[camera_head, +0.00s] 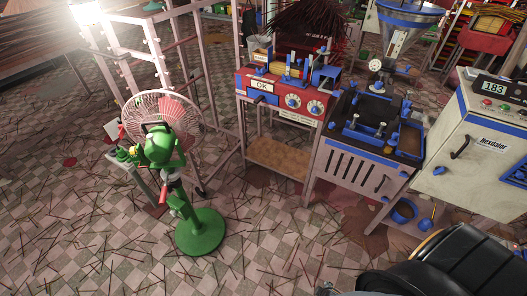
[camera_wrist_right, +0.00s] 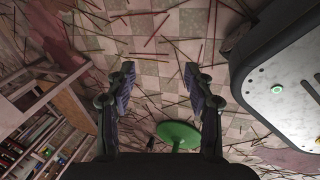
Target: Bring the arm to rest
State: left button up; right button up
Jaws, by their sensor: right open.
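My right gripper (camera_wrist_right: 156,85) shows in the right wrist view. Its two fingers are spread apart with nothing between them, and the checkered floor lies beyond. A dark part of my own body fills the lower right of the head view. My left gripper is not in either view.
A green pedestal fan (camera_head: 165,150) stands on the floor at left. A red machine (camera_head: 268,92), a blue-and-black bench (camera_head: 352,165) and a white cabinet (camera_head: 470,155) line the back. Incense sticks litter the checkered floor (camera_head: 90,225). The fan's green base (camera_wrist_right: 178,135) shows in the wrist view.

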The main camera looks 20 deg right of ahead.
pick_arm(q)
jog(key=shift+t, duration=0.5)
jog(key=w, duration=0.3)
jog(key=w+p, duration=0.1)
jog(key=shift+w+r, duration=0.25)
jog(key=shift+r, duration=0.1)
pick_arm(e)
jog(key=s+a+m+g+y, duration=0.1)
jog(key=s+a+m, duration=0.4)
jog(key=s, duration=0.3)
jog(key=shift+s+a+f+m+y, duration=0.15)
jog(key=shift+a+f+m+y, duration=0.1)
jog(key=shift+f+m+y, duration=0.15)
